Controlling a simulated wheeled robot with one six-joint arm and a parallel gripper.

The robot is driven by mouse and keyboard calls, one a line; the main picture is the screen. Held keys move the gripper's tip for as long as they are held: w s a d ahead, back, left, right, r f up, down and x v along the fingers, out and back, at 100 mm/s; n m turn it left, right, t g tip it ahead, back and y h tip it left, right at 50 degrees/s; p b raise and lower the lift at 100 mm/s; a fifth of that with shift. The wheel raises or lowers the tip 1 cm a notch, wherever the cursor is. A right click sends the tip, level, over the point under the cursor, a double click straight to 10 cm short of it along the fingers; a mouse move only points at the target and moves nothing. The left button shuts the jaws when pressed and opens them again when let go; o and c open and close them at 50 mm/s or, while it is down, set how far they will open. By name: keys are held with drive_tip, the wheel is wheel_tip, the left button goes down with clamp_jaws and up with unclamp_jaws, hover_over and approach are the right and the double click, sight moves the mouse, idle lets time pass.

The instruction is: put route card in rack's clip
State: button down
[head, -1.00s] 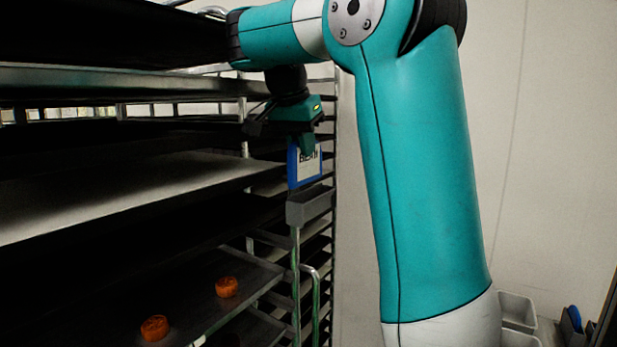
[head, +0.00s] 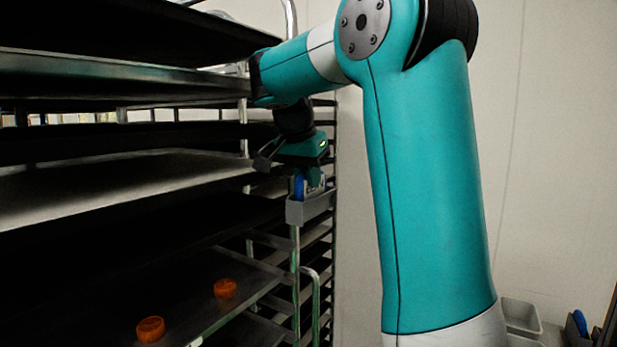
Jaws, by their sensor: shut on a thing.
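The route card (head: 299,187) shows as a small blue-edged piece just above the rack's clip (head: 311,208), a grey holder on the rack's front upright. Its lower part is hidden behind the clip's front wall, so it appears to be inside the clip; how deep it sits I cannot tell. My gripper (head: 312,180) is right above the clip, pointing down, and shut on the card's upper part. The fingertips are small and partly hidden against the card.
The rack (head: 296,265) holds several dark trays, with orange pieces (head: 226,288) on a lower one. Tray edges lie close to the left of my gripper. Grey bins (head: 522,316) stand at the lower right in front of a bare wall.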

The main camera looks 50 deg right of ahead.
drive_tip(key=c, duration=1.1)
unclamp_jaws()
drive_tip(key=shift+f, duration=0.1)
drive_tip(key=p+v, duration=0.5)
drive_tip(key=v, duration=0.7)
drive_tip(key=shift+p, duration=0.35)
